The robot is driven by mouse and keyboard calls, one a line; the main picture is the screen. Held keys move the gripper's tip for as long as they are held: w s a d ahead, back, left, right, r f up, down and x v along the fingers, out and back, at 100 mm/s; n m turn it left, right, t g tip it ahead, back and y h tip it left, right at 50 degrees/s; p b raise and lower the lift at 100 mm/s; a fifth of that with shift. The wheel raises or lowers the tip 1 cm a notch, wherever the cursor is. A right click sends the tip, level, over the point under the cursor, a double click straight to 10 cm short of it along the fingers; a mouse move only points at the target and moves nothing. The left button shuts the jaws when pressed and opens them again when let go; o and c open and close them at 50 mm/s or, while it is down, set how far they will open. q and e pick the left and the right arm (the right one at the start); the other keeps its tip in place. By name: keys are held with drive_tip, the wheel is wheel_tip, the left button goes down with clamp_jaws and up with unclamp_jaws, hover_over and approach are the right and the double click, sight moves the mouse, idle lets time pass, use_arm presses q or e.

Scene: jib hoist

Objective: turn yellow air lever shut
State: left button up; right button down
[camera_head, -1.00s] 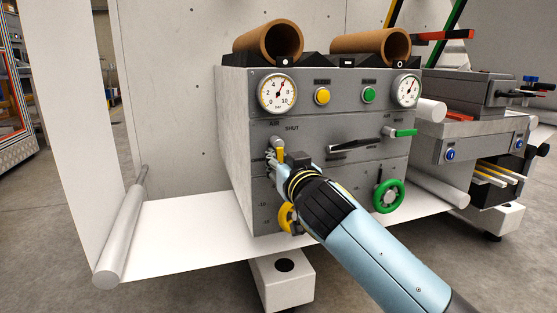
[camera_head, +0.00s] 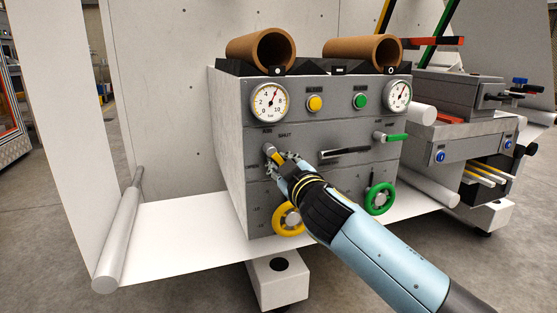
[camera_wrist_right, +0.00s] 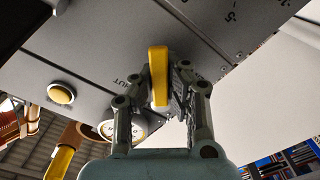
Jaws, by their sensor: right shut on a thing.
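The yellow air lever (camera_head: 274,154) is on the left of the grey panel (camera_head: 330,128), below the AIR and SHUT labels. It slants down and to the right from its pivot. My right gripper (camera_head: 284,162) is shut on it, and its fingers hide the lever's outer end in the head view. In the right wrist view the yellow lever (camera_wrist_right: 158,75) stands between the two fingers (camera_wrist_right: 160,92). My left gripper is in neither view.
A yellow handwheel (camera_head: 287,219) sits just below my right gripper. A green lever (camera_head: 397,138) and a green handwheel (camera_head: 380,198) are on the panel's right. Gauges (camera_head: 270,101) and buttons line the top, with brown tubes (camera_head: 262,48) above.

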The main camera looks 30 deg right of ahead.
drive_tip(key=shift+d+r+n+p, duration=0.15)
drive_tip(key=shift+r+n+p, duration=0.3)
drive_tip(key=shift+n, duration=0.55)
drive_tip(key=n+p, duration=0.1)
drive_tip(key=n, duration=0.1)
drive_tip(key=r+n+p, duration=0.1)
drive_tip(key=n, duration=0.1)
drive_tip(key=n+p, duration=0.1)
drive_tip(key=n, duration=0.2)
drive_tip(key=shift+s+d+r, duration=0.15)
drive_tip(key=shift+d+r, duration=0.15)
drive_tip(key=shift+d, duration=0.05)
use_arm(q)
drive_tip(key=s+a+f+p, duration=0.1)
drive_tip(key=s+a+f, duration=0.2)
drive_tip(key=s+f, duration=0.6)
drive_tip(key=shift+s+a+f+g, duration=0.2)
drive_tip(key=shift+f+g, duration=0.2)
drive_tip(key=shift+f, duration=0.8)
use_arm(e)
drive_tip(key=shift+n, duration=0.8)
drive_tip(key=shift+f, duration=0.1)
drive_tip(key=c, duration=1.5)
unclamp_jaws()
drive_tip(key=shift+a, duration=0.25)
drive_tip(key=shift+o, duration=1.1)
drive_tip(key=shift+d, duration=0.1)
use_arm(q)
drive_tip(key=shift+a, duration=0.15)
